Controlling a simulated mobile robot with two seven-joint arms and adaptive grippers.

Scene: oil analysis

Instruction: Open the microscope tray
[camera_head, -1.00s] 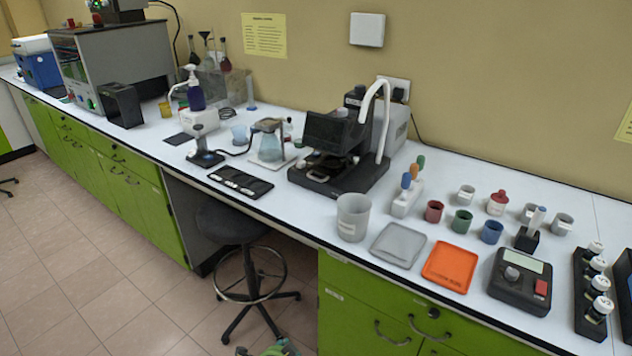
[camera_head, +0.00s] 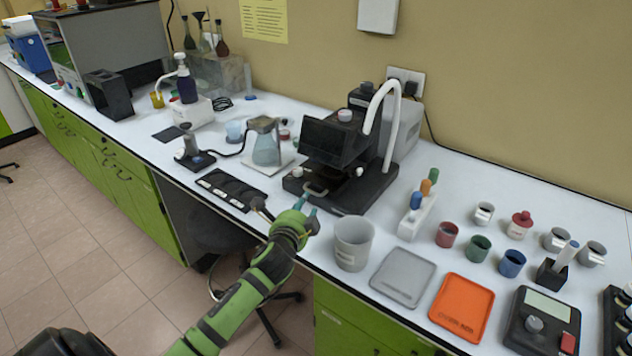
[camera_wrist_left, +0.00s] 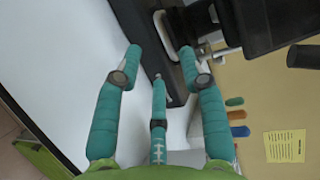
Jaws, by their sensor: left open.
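The black microscope (camera_head: 338,140) stands on the white bench with a white curved tube at its right side. Its dark tray with a pale loop handle (camera_head: 317,189) is low at the front and looks shut. The handle also shows as a pale loop (camera_wrist_left: 164,35) in the left wrist view, just beyond the fingertips. My left gripper (camera_head: 291,204) is open and empty in front of the microscope base, near the handle; I cannot tell whether it touches. In the left wrist view, its teal fingers (camera_wrist_left: 161,62) are spread, pointing at the base. My right gripper is not in view.
A grey beaker (camera_head: 353,243) stands close to the right of my left gripper. A black slide holder (camera_head: 230,190) lies to its left, and a glass flask (camera_head: 266,145) stands behind. A grey tray (camera_head: 402,277) and an orange tray (camera_head: 462,305) lie further right.

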